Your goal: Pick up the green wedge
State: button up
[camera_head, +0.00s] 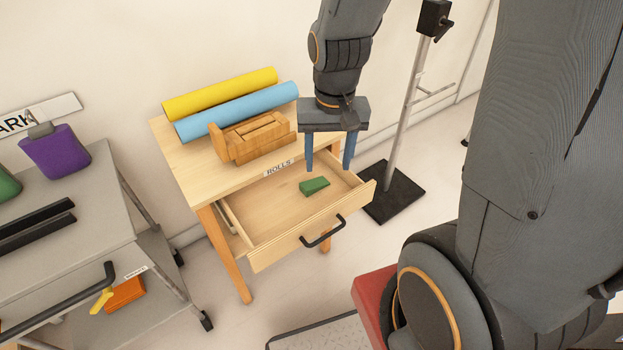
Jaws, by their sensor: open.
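The green wedge (314,186) is a small block lying in the open drawer (265,207) of the wooden table, toward the drawer's right side. My gripper (328,167) points down above the drawer, with its two blue fingers apart and nothing between them. The fingertips are close above and behind the wedge in the picture. I cannot tell the exact height gap. The wedge is in full view.
The wooden table (190,160) holds a yellow roll (220,95), a blue roll (236,112) and a wooden block piece (252,137). The drawer has a black handle (323,232). A stand (392,192) is at right; a grey cart (75,235) is at left.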

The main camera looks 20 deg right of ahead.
jog(key=w+f+m+p, duration=0.1)
jog(key=w+f+m, duration=0.45)
jog(key=w, duration=0.25)
jog(key=m+p, duration=0.2)
jog(key=m, duration=0.4)
send_near(312, 184)
jog(key=shift+w+a+g, duration=0.25)
jog(key=shift+a+g, duration=0.05)
jog(key=shift+g, duration=0.1)
jog(key=shift+w+f, duration=0.15)
jog(key=shift+f, duration=0.35)
notch_tip(312, 184, down, 2)
jog(key=shift+f, duration=0.1)
jog(key=shift+d+f+p, duration=0.2)
jog(key=shift+f+p, duration=0.45)
jog(key=shift+f, duration=0.25)
jog(key=shift+d+f+p, duration=0.15)
jog(key=shift+f+p, duration=0.45)
jog(key=shift+f, duration=1.05)
jog(key=c, duration=1.2)
jog(key=shift+o, duration=0.2)
